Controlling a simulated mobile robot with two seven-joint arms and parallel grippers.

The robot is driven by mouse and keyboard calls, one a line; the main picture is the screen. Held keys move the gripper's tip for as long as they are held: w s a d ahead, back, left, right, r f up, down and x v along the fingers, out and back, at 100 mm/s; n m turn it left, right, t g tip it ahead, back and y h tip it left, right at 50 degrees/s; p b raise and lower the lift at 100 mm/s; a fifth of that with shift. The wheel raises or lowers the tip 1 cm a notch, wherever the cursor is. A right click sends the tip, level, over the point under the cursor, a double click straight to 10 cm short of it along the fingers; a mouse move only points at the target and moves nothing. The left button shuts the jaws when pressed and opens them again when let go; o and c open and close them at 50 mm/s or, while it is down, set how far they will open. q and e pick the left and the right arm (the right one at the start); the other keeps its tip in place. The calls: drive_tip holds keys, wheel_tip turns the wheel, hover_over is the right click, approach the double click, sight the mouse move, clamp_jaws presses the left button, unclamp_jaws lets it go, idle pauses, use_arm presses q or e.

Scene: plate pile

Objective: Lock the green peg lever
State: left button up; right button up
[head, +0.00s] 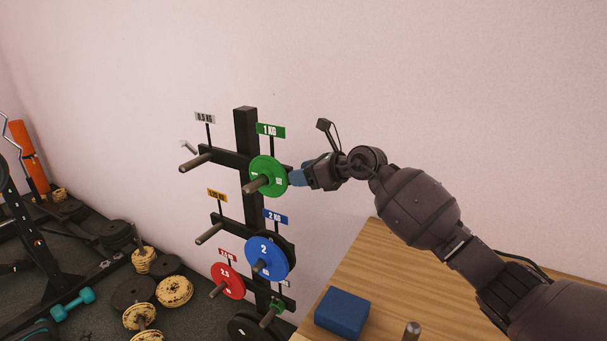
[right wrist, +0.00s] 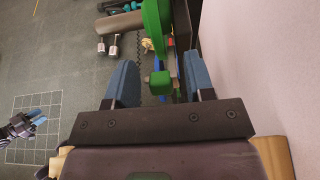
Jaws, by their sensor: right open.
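The green 1 KG plate (head: 268,176) hangs on the upper right peg of the black rack. In the right wrist view its green edge (right wrist: 156,28) shows at the top. A small green block (right wrist: 160,82), apparently the green peg lever, lies between my right fingers; in the head view I cannot make it out behind the plate. My right gripper (head: 296,177) is beside the plate's right edge, near the wall. In the right wrist view my right gripper (right wrist: 161,84) is open around the block, with gaps on both sides. My left gripper (right wrist: 38,117) shows small at the left; its opening is unclear.
The black rack (head: 246,130) also bears a blue 2 KG plate (head: 267,258), a red plate (head: 227,281) and empty pegs. A wooden table (head: 385,262) with a blue block (head: 342,313) stands at right. Weights and a teal dumbbell (head: 72,304) lie on the floor at left.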

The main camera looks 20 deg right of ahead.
sight(286, 176)
drive_tip(key=shift+f, duration=0.1)
drive_tip(key=c, duration=0.8)
drive_tip(key=shift+a+r+g+h+p, duration=0.1)
drive_tip(key=shift+r+g+h+p, duration=0.2)
drive_tip(key=shift+p, duration=0.25)
drive_tip(key=g+h+p, duration=0.1)
drive_tip(key=r+p, duration=0.1)
drive_tip(key=p, duration=0.1)
drive_tip(key=shift+w+a+g+h, duration=0.35)
drive_tip(key=shift+w+g+h, duration=0.05)
drive_tip(key=shift+w+a+g+h+p, duration=0.25)
drive_tip(key=shift+a+g+h, duration=0.1)
drive_tip(key=shift+g+h, duration=0.35)
drive_tip(key=shift+w+a+g+h+p, duration=0.25)
drive_tip(key=shift+a+g+h, duration=0.05)
drive_tip(key=shift+g+h, duration=0.35)
